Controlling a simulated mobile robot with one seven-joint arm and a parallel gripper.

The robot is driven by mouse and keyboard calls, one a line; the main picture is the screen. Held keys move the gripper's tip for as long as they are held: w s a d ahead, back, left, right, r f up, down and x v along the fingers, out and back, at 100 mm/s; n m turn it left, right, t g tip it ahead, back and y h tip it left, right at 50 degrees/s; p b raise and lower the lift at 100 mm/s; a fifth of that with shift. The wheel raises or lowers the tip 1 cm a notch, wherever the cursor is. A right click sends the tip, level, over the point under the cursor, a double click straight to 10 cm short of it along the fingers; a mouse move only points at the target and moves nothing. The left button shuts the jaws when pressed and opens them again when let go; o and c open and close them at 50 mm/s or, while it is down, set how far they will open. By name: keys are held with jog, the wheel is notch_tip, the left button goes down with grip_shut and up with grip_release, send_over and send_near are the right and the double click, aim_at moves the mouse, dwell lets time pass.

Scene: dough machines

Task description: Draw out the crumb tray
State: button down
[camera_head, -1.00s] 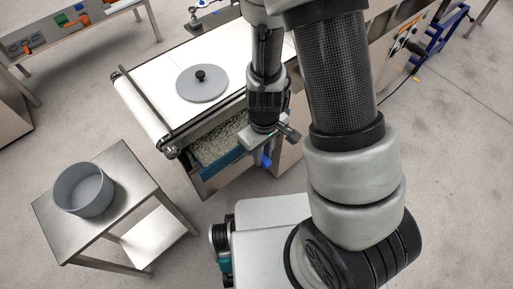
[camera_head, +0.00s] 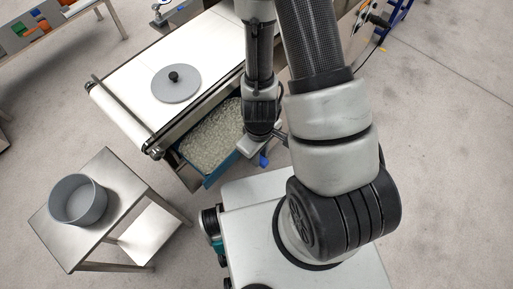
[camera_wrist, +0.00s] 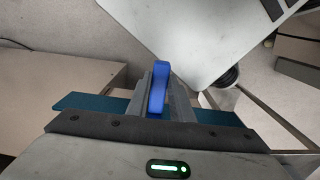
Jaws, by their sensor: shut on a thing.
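The crumb tray (camera_head: 212,142) is a blue tray full of pale crumbs. It sticks out from the side of the conveyor machine, under the belt, in the head view. Its blue front edge also shows in the wrist view (camera_wrist: 78,101). The blue handle (camera_wrist: 157,88) stands between my gripper's fingers (camera_wrist: 163,95), and the gripper is shut on it. In the head view my gripper (camera_head: 262,152) is at the tray's front right, partly hidden by my arm. The tray's back end is hidden under the machine.
The conveyor's white belt (camera_head: 140,80) carries a grey round lid (camera_head: 176,88) with a black knob. A steel side table (camera_head: 120,180) at lower left holds a grey round pan (camera_head: 78,200). Bare floor lies between the table and the machine.

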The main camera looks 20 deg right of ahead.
jog(key=shift+s+d+r+p, duration=0.15)
jog(key=shift+s+p, duration=0.3)
jog(key=shift+p, duration=0.55)
jog(key=shift+s+d+r+p, duration=0.15)
jog(key=shift+s+p, duration=0.25)
jog(key=shift+p, duration=0.6)
jog(key=shift+s+d+f, duration=0.15)
jog(key=shift+s+d, duration=0.1)
jog(key=shift+s, duration=0.1)
jog(key=shift+s+d+p, duration=0.55)
jog(key=shift+s+p, duration=0.3)
jog(key=shift+p, duration=0.05)
jog(key=shift+s+d+p, duration=0.55)
jog(key=shift+s+p, duration=0.3)
jog(key=shift+p, duration=0.05)
